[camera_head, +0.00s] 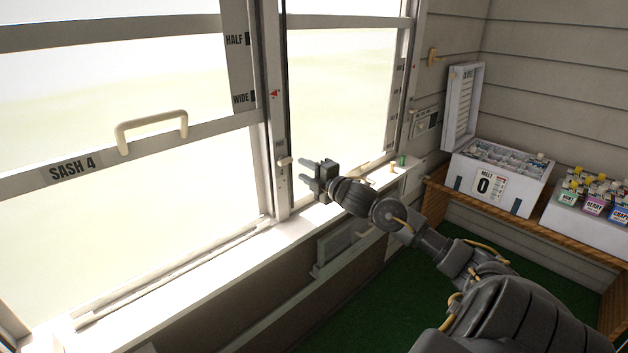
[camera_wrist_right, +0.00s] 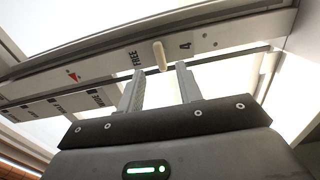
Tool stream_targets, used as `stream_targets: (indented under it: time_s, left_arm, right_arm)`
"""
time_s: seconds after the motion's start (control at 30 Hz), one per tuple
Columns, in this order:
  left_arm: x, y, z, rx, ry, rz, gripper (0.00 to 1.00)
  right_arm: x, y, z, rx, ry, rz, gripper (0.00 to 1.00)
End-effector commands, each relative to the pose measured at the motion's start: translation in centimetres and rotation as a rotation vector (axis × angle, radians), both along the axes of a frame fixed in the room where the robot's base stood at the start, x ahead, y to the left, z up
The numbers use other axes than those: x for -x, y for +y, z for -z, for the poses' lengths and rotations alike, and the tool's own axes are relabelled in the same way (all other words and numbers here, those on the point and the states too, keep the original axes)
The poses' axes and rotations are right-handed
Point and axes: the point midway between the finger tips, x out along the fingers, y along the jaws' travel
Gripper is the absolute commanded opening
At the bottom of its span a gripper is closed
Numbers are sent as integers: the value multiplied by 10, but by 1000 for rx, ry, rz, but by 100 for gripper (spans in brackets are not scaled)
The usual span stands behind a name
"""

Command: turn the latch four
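The latch of sash 4 is a small cream lever (camera_head: 285,161) on the window post, low down. In the right wrist view the lever (camera_wrist_right: 160,55) sits between the word FREE and the number 4, lying roughly across the pale strip. My right gripper (camera_head: 304,170) is open and empty, just right of the latch, its fingers toward it. In the wrist view the lever appears between and beyond the fingertips (camera_wrist_right: 160,70), apparently not touched. Sash 4 (camera_head: 72,169) has a cream handle (camera_head: 151,130); its lower rail is well above the sill. My left gripper is out of view.
A red pointer (camera_head: 274,93) is near the WIDE mark on the post. The sill (camera_head: 200,265) runs below the window. Small green and cream items stand on its right part. A white MELT box (camera_head: 530,195) and bottles (camera_head: 593,200) stand on the right shelf.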

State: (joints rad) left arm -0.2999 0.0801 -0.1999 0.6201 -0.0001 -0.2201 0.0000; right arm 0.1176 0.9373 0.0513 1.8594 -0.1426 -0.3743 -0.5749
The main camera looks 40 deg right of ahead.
Motion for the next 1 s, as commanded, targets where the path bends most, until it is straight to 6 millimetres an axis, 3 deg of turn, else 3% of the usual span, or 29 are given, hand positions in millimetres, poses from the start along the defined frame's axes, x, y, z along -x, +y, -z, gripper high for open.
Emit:
stream_targets:
  time_s: [0.1,0.3,1.0]
  left_arm:
    - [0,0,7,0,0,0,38]
    - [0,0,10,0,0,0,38]
    - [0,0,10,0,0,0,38]
  right_arm:
    - [18,1,3,2,3,-1,35]
    - [34,1,1,1,1,-1,35]
    - [37,1,0,-6,0,0,35]
